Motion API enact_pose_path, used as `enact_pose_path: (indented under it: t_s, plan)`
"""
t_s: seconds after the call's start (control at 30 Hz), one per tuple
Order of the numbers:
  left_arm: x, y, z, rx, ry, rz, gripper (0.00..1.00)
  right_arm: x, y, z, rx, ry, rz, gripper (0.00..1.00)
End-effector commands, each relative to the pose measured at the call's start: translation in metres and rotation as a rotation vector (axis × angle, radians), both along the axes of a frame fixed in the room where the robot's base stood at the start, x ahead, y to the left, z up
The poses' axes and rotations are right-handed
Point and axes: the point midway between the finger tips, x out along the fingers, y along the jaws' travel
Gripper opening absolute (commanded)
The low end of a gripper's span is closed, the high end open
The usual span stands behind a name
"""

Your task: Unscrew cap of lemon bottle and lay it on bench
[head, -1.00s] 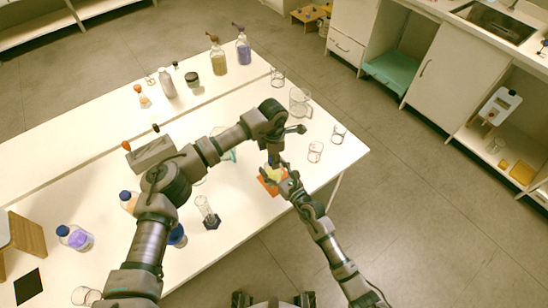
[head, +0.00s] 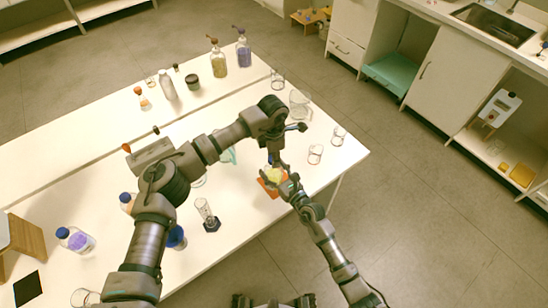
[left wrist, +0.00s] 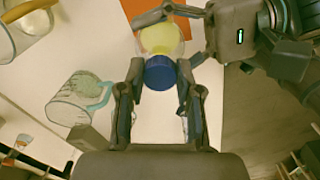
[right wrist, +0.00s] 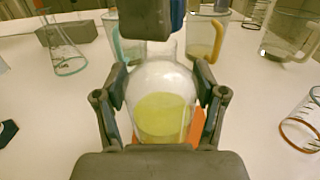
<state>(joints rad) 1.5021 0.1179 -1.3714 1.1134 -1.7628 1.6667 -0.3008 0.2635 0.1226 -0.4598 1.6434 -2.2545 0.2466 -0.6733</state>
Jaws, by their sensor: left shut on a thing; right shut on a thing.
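The lemon bottle (right wrist: 165,100) is clear and round with yellow liquid. My right gripper (head: 283,174) is shut around its body, as the right wrist view shows, and the bottle is upright over an orange mat (head: 266,188). My left gripper (left wrist: 160,88) points down from above and is shut on the blue cap (left wrist: 160,73). The cap is directly over the bottle's mouth. A clear stretch of neck shows below the left fingers in the right wrist view, but the cap's lower edge is hidden, so I cannot tell whether it touches the neck.
Clear beakers (head: 300,102) and (head: 315,154) stand to the right, near the bench edge. A cylinder on a dark base (head: 208,215) stands left of the mat. Other blue-capped bottles (head: 75,239) are further left. Bare bench (head: 240,205) lies between the cylinder and the mat.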

Motion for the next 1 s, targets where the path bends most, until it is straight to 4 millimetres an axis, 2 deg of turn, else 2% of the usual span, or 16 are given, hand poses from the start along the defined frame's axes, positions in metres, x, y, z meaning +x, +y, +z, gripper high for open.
enact_pose_path:
  t_s: [0.33,0.63,0.87,0.9,1.0]
  plan:
    - [0.000,0.000,0.002,0.000,0.000,0.000,0.00,-0.001,0.000,-0.004,-0.003,0.008,0.003,0.00]
    - [0.001,0.000,0.036,0.000,-0.001,0.000,0.00,-0.001,0.000,-0.004,-0.004,0.007,0.002,0.00]
    - [0.000,0.000,0.040,0.000,0.001,0.000,0.00,-0.001,0.000,-0.004,-0.004,0.007,0.002,0.00]
    - [0.000,0.000,0.040,0.000,0.001,0.000,0.00,-0.001,0.000,-0.004,-0.004,0.007,0.002,0.75]
    - [0.000,0.000,0.040,0.000,0.001,0.000,0.00,-0.001,0.000,-0.003,-0.003,0.006,0.002,1.00]
